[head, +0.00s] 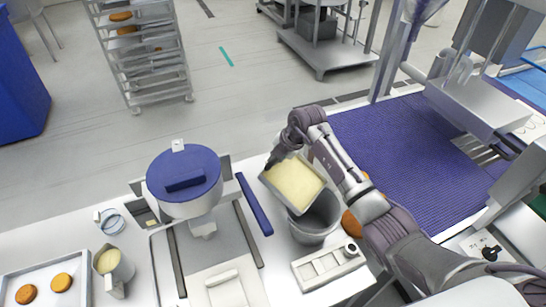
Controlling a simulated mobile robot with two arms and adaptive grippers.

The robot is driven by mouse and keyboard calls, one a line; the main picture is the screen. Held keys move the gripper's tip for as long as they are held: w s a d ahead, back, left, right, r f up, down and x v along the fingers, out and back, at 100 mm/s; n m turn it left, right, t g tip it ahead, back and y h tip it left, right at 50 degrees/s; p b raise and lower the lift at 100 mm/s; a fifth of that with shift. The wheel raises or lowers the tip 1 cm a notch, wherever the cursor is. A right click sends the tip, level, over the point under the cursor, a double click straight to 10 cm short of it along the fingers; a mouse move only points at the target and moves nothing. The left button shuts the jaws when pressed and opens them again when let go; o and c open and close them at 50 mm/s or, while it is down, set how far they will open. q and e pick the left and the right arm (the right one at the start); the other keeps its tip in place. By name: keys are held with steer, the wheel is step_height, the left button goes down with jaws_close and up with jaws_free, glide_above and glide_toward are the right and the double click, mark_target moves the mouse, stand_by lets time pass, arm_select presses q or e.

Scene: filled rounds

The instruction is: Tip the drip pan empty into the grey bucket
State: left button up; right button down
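The drip pan (278,196), a shallow grey metal pan, holds a pale yellow filling (294,182) that covers its floor. It is tilted above the grey bucket (311,234), with its lower edge over the bucket's back left rim. The bucket stands upright on the white counter; the pan hides part of its opening. I see no stream falling from the pan. My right gripper (272,163) is at the pan's far left edge and appears shut on it; the fingertips are small and dark. My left gripper is not in view.
A machine with a round blue lid (184,176) stands left of the bucket, with a blue bar (254,204) between. A white slotted block (328,266) is in front of the bucket. An orange-brown round (352,223) lies right. A jug (113,270) and a tray (14,283) are left.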

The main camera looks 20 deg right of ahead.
steer(key=shift+s+d+r+t+y, duration=0.25)
steer(key=shift+r+t+y, duration=0.15)
steer(key=shift+r+t, duration=0.1)
steer(key=shift+s+r+t, duration=0.15)
steer(key=shift+r+t, duration=0.15)
steer(key=shift+s+d+r+t+y, duration=0.5)
steer(key=shift+s+r+t+y, duration=0.05)
steer(key=shift+s+r+t, duration=0.1)
steer(key=shift+s+d+r+t+y, duration=0.45)
steer(key=shift+s+r+t+y, duration=0.1)
steer(key=shift+r, duration=0.1)
arm_select(q)
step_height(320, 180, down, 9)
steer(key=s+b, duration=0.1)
steer(key=b, duration=0.7)
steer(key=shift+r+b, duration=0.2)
steer(key=shift+b, duration=0.1)
arm_select(e)
steer(key=s+d+r+t+y, duration=0.2)
steer(key=s+d+t+y, duration=0.1)
steer(key=s+d+t, duration=0.1)
steer(key=shift+s+r, duration=0.25)
steer(key=shift+s, duration=0.3)
